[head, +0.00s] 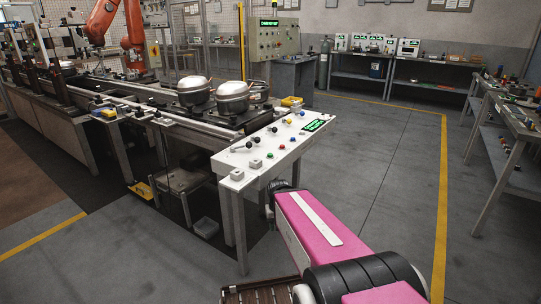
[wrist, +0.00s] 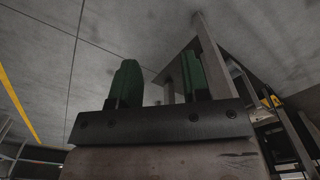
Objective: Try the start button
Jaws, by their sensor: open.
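A pale control panel (head: 262,168) stands at the end of the conveyor in the head view. It carries a green button (head: 270,155), other coloured buttons, black-knobbed levers and a green-lit display (head: 315,125). I cannot read which button is the start button. My pink arm reaches toward the panel's near right side, with its far end low beside the panel edge; the fingers are hidden there. In the wrist view my gripper (wrist: 160,80) has two green fingers spread apart with nothing between them.
Metal compressors (head: 194,90) sit on the conveyor behind the panel. An orange robot arm (head: 104,20) stands at the back left. A grey-green control cabinet (head: 273,42) is behind. Workbenches line the right and back. The floor (head: 375,170) right of the panel is clear.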

